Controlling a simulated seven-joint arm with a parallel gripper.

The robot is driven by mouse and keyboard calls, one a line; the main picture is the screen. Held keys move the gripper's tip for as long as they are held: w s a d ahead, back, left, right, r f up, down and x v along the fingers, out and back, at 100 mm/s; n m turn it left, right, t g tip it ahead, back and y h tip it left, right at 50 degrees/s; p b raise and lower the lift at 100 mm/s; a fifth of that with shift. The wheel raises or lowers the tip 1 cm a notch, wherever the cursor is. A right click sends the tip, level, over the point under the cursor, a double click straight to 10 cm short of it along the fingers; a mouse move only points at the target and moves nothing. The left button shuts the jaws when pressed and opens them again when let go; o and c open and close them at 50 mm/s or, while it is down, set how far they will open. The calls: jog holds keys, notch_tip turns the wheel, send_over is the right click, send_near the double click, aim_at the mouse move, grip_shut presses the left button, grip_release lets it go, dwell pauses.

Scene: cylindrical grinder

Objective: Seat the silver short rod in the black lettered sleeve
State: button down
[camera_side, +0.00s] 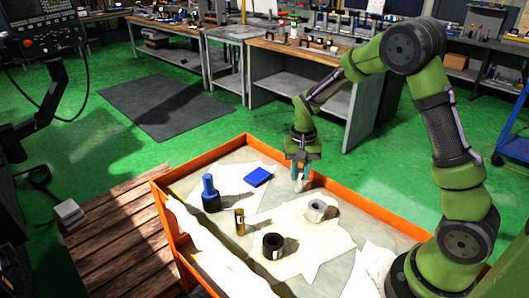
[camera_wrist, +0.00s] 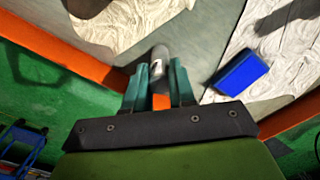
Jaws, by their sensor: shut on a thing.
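My gripper (camera_side: 302,164) is shut on the silver short rod (camera_side: 300,185) near the tray's back edge. In the wrist view the rod (camera_wrist: 159,57) stands out between the two teal fingers (camera_wrist: 160,80). A small light mark shows on its side. The rod points down in the side view; whether it touches the tray floor I cannot tell. The black lettered sleeve (camera_side: 273,246) stands on paper toward the front of the tray, its opening facing up, with a pale label on its side. It is in front of my gripper, to the left, and apart from the rod.
The orange-rimmed tray (camera_side: 341,190) also holds a silver sleeve (camera_side: 317,210), a brass rod (camera_side: 239,221), a blue rod standing in a dark blue base (camera_side: 210,194), and a blue block (camera_side: 258,176). The blue block also shows in the wrist view (camera_wrist: 241,73).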

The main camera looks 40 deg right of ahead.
jog(key=shift+r, duration=0.1)
jog(key=r, duration=0.9)
jog(key=shift+w+a, duration=0.1)
jog(key=shift+a, duration=0.1)
jog(key=s+a+r+n, duration=0.1)
jog(key=a+r+n, duration=0.1)
jog(key=a, duration=0.6)
jog(key=n, duration=0.6)
send_over(273, 244)
jog(key=a, duration=0.1)
notch_tip(273, 244, down, 2)
jog(key=f, duration=0.6)
jog(key=s+f, duration=0.1)
jog(key=f, duration=0.2)
jog(key=shift+f, duration=0.15)
jog(key=c, duration=0.9)
grip_release()
jog(key=shift+c, duration=0.2)
